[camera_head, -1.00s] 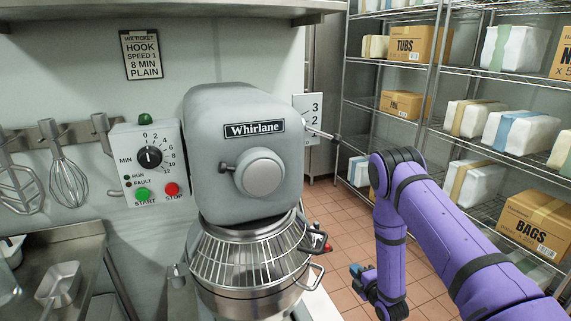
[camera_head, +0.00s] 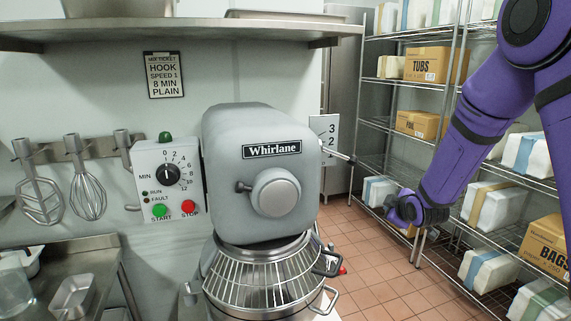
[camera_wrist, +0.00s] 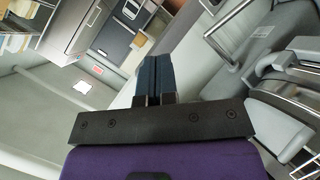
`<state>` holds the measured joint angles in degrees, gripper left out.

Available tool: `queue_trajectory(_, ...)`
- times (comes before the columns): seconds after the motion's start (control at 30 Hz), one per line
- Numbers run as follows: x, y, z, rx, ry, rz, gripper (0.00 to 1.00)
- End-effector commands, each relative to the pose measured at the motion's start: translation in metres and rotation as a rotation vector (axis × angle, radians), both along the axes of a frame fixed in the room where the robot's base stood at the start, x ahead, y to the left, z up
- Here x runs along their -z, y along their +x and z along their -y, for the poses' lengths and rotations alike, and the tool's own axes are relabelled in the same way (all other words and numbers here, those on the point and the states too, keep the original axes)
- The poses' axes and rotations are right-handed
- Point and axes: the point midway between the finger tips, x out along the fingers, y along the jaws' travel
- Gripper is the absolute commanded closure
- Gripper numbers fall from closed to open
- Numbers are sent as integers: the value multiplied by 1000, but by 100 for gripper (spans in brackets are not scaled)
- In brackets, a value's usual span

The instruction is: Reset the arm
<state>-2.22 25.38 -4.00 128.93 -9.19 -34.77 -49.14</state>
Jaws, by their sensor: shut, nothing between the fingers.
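My purple arm comes down from the top right in the head view. My gripper (camera_head: 392,207) is at its lower end, to the right of the mixer and in front of the wire shelving. In the wrist view my gripper (camera_wrist: 154,66) shows its two dark fingers pressed together, with nothing between them. The grey mixer (camera_head: 225,150) marked Whirlane stands in the middle of the head view, apart from my gripper. Part of a grey machine with a metal bar also shows at the right of the wrist view.
Wire shelves (camera_head: 386,83) with boxes and wrapped packs stand behind my arm at right. A lever (camera_head: 338,156) sticks out from the mixer toward my gripper. A control box (camera_head: 167,180) and hanging tools are left of the mixer. Tiled floor (camera_head: 370,255) lies open below my gripper.

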Motion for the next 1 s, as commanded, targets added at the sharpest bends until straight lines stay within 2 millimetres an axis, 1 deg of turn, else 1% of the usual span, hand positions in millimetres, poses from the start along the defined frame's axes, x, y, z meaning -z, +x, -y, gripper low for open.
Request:
queue_trajectory(0.03,-19,-8,1,24,25,-13,100)
queue_trajectory(0.1,-38,-20,3,61,61,-44,100)
queue_trajectory(0.27,-79,-54,6,145,146,-112,100)
queue_trajectory(0.37,-102,-78,8,200,199,-156,100)
queue_trajectory(0.5,-131,-117,8,275,272,-214,100)
queue_trajectory(0.57,-142,-134,8,308,303,-238,100)
queue_trajectory(0.7,-165,-177,8,387,375,-295,100)
queue_trajectory(0.87,-185,-230,8,476,452,-359,100)
queue_trajectory(1.0,-197,-279,6,557,517,-416,100)
